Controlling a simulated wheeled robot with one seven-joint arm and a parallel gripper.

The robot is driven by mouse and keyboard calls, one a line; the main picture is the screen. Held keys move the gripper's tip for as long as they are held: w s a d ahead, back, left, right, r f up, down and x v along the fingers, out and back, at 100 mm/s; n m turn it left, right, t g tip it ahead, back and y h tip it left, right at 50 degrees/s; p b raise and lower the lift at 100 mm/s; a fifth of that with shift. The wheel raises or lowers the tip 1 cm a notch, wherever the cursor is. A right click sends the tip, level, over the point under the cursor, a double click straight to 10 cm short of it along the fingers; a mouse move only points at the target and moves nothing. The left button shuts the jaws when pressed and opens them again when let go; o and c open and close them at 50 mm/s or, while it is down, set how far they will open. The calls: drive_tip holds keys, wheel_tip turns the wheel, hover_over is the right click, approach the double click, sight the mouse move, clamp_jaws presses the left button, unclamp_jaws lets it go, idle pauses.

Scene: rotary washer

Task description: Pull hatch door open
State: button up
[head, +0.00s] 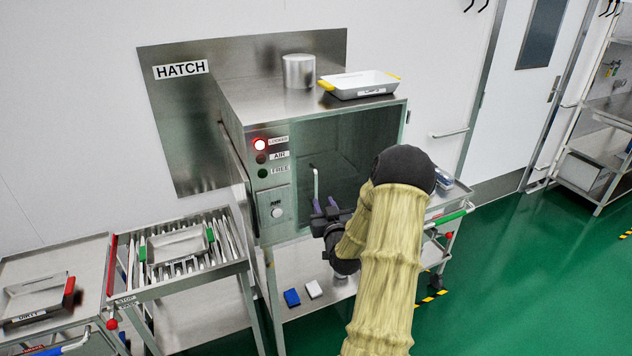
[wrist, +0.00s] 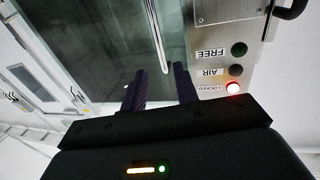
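The hatch (head: 225,95) is a steel cabinet with a dark glass door (head: 345,150), which looks shut. A pale vertical bar handle (head: 316,183) is on the door's left side; it also shows in the wrist view (wrist: 156,35). My gripper (head: 325,206) is in front of the door at the handle's lower end. In the wrist view its two purple fingers (wrist: 160,84) are apart, with nothing seen between their pads. The bar's near end is close to the fingertips, between their lines. I cannot tell if they touch.
The lamp beside LOCKED (head: 260,144) glows red; the AIR and FREE lamps are dark. A metal pot (head: 299,71) and a white tray (head: 358,84) stand on the cabinet. A roller cart (head: 180,290) is at left. Green floor (head: 520,270) at right is open.

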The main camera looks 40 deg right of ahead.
sight(317, 186)
drive_tip(key=p+x, duration=0.4)
drive_tip(key=x, duration=0.6)
drive_tip(key=shift+w+d, duration=0.1)
drive_tip(key=shift+w, duration=0.15)
drive_tip(key=shift+f, duration=0.1)
clamp_jaws()
